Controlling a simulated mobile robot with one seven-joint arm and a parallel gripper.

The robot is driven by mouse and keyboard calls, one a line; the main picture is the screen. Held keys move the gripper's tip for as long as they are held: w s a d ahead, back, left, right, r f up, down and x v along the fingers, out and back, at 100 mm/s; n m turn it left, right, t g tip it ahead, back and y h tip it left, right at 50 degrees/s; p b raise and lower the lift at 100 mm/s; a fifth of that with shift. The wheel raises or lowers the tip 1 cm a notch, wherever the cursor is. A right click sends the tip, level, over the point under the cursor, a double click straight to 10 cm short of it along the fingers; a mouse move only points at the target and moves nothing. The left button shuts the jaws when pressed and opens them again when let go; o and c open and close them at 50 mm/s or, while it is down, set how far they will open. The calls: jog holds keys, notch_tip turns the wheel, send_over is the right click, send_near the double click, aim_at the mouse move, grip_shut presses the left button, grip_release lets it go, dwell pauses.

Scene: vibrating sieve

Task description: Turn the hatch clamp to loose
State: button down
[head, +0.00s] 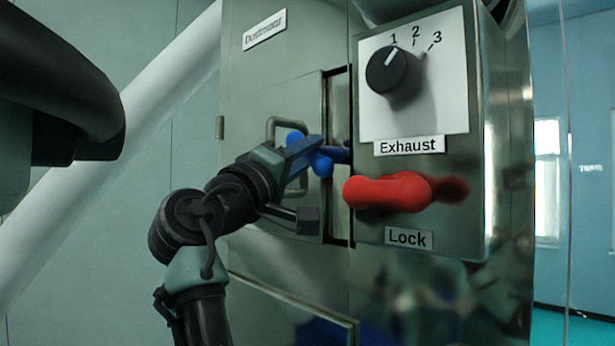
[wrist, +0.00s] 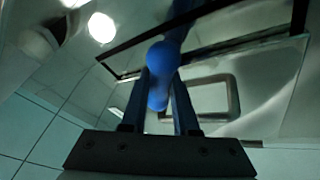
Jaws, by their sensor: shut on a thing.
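The blue clamp handle (head: 322,165) is at the right edge of the hatch door (head: 285,100), partly hidden behind my gripper (head: 306,157). In the wrist view the blue handle (wrist: 163,57) has a rounded end and runs between the two fingers of my gripper (wrist: 159,85). My gripper is shut on this handle. The handle's far end reaches the cabinet near the dark gap beside the door.
A red handle (head: 388,191) sticks out just right of my gripper, above the "Lock" label (head: 408,238). A black "Exhaust" knob (head: 393,71) is above it. A metal door pull (head: 272,130) is behind my gripper. A white diagonal pipe (head: 130,120) stands at left.

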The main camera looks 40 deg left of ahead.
jog(key=m+h+b, duration=0.1)
jog(key=m+h, duration=0.1)
jog(key=m, duration=0.2)
jog(key=shift+f+t+b, duration=0.1)
jog(key=shift+t+b, duration=0.2)
jog(key=shift+b, duration=0.05)
jog(key=m+h, duration=0.1)
jog(key=m, duration=0.1)
jog(key=m+h, duration=0.1)
jog(key=m, duration=0.1)
jog(key=shift+r+h, duration=0.2)
jog(key=shift+h, duration=0.2)
jog(key=m+h, duration=0.2)
jog(key=m, duration=0.2)
jog(key=shift+r, duration=0.1)
jog(key=shift+m+g+h+p, duration=0.55)
jog(key=shift+m+h, duration=0.55)
jog(key=shift+m, duration=1.3)
jog(key=c, duration=0.7)
grip_release()
jog(key=shift+f, duration=0.2)
